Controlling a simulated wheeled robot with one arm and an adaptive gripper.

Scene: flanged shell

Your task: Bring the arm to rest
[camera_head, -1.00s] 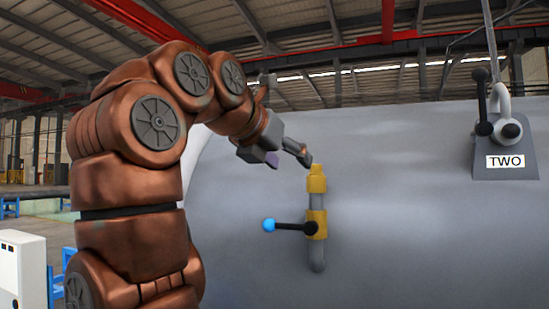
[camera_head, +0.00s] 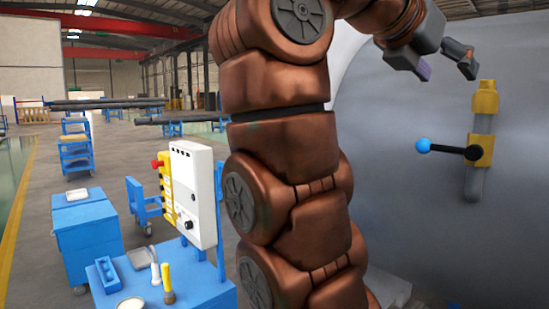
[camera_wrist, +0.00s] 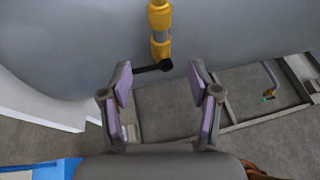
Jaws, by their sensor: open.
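My gripper (camera_head: 446,70) is open and empty at the upper right of the head view, a little left of the yellow top of a valve (camera_head: 481,150) on the grey shell (camera_head: 385,120). The valve's black lever points left and ends in a blue ball (camera_head: 423,146). In the wrist view my gripper (camera_wrist: 160,82) has its two lilac-padded fingers well apart. The yellow valve (camera_wrist: 160,30) and its black lever (camera_wrist: 152,68) show beyond the fingertips. The blue ball cannot be seen there. A gap shows between gripper and valve in the head view.
A blue cart (camera_head: 170,290) with tools and a white control box (camera_head: 195,190) with a red button stand left of my arm. A blue cabinet (camera_head: 88,235) and another trolley (camera_head: 77,150) are farther left. Open floor (camera_head: 35,240) lies at the far left.

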